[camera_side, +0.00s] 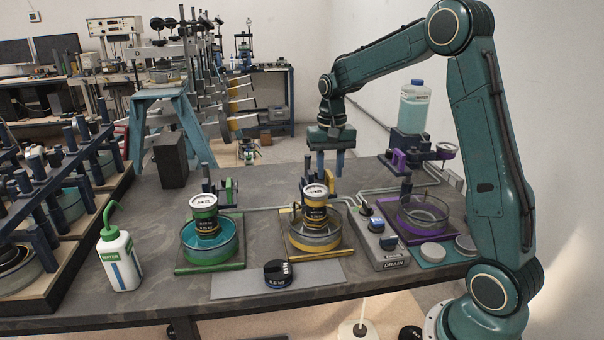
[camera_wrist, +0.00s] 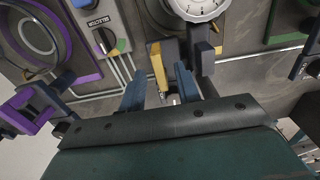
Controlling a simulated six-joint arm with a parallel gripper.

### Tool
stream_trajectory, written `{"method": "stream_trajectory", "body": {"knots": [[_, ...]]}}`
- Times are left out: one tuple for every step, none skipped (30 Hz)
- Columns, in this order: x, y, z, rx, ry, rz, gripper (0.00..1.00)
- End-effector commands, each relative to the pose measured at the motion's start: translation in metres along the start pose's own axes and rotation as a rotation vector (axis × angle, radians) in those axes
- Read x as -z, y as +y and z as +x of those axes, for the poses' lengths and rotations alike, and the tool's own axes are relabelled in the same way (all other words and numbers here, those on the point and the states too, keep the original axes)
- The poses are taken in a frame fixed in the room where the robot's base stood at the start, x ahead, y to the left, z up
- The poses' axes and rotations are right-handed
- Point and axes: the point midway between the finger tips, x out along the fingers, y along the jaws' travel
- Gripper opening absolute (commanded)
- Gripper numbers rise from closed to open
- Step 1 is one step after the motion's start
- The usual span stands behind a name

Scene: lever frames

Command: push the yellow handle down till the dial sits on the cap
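The yellow handle (camera_wrist: 158,65) shows in the wrist view as an upright yellow bar just beyond and between my fingertips. My gripper (camera_wrist: 158,78) is open, with two blue fingers apart and nothing held. In the side view my gripper (camera_side: 330,174) points down, behind and above the yellow station. The white-faced dial (camera_side: 315,190) stands above a dark, yellow-banded body over a round dish on the yellow base (camera_side: 324,253). Its edge also shows in the wrist view (camera_wrist: 200,6). The handle is mostly hidden in the side view. I cannot make out the cap or any gap under the dial.
A green station (camera_side: 208,243) stands left and a purple station (camera_side: 425,215) right. The grey drain box (camera_side: 382,245) sits close right of the yellow station. A black knob (camera_side: 278,272) lies in front. A wash bottle (camera_side: 119,258) stands at far left.

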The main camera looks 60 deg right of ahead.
Motion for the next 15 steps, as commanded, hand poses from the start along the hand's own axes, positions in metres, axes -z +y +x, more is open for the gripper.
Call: {"method": "stream_trajectory", "body": {"knots": [[0.000, 0.000, -0.002, 0.000, 0.001, 0.000, 0.33], [0.000, 0.000, -0.004, 0.001, 0.001, 0.000, 0.33], [0.000, 0.000, -0.006, 0.001, 0.002, 0.000, 0.33], [0.001, 0.000, -0.009, 0.001, 0.003, 0.000, 0.33], [0.001, 0.000, -0.011, 0.001, 0.004, 0.000, 0.33], [0.001, 0.000, -0.015, 0.001, 0.004, 0.000, 0.33], [0.001, 0.000, -0.019, 0.002, 0.004, 0.000, 0.33], [0.001, 0.000, -0.022, 0.002, 0.005, 0.000, 0.33], [0.001, 0.000, -0.027, 0.001, 0.004, 0.000, 0.33], [0.001, 0.000, -0.032, 0.002, 0.005, 0.000, 0.33], [0.001, 0.000, -0.036, 0.002, 0.005, 0.000, 0.33], [0.001, 0.000, -0.043, 0.002, 0.005, 0.000, 0.33], [0.001, 0.000, -0.048, 0.002, 0.006, 0.000, 0.33], [0.001, 0.000, -0.053, 0.002, 0.006, 0.000, 0.33], [0.001, 0.000, -0.060, 0.002, 0.005, 0.000, 0.33]]}}
